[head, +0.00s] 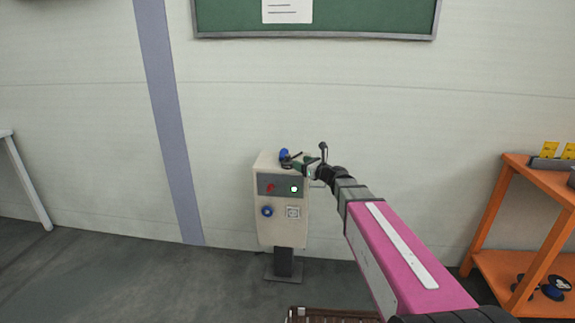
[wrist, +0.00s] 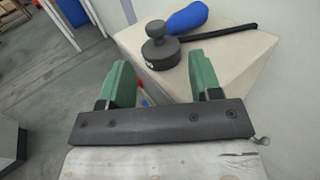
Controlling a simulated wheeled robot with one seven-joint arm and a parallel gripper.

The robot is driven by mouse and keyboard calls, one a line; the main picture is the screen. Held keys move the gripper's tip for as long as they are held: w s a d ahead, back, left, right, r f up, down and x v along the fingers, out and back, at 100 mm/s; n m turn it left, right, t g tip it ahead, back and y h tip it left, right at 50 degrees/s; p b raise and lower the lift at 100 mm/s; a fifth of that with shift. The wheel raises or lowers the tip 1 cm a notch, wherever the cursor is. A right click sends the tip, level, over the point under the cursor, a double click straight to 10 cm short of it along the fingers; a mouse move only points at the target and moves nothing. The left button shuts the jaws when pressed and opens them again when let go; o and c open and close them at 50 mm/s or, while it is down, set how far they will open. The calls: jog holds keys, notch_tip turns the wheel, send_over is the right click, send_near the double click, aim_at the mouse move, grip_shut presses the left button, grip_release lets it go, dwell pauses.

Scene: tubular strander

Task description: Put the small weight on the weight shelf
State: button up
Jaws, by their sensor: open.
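The small weight (wrist: 161,52), dark grey with a round base and a knob on top, stands upright on the beige control box (wrist: 232,65). In the wrist view my gripper (wrist: 161,70) is open, its two green fingers apart. The weight lies ahead of the gap between the fingertips, and nothing is held. In the head view my gripper (head: 305,164) is at the top of the control box (head: 283,230), and the weight is too small to make out clearly. An orange shelf unit (head: 490,225) stands at the right, with dark and blue round pieces (head: 548,290) on its lower board.
A blue object (wrist: 187,18) and a black rod (wrist: 222,34) lie close behind the weight on the box top. Yellow tags (head: 549,149) stand on the orange unit's upper board. The wall is close behind the box. Floor (head: 110,275) is clear at left.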

aim_at(287, 155)
jog(key=x, duration=0.3)
jog(key=shift+d, duration=0.1)
jog(key=shift+r+x, duration=0.15)
jog(key=shift+x, duration=1.3)
jog(key=shift+r+x, duration=0.15)
jog(key=shift+x, duration=1.3)
jog(key=shift+s, duration=0.25)
grip_shut()
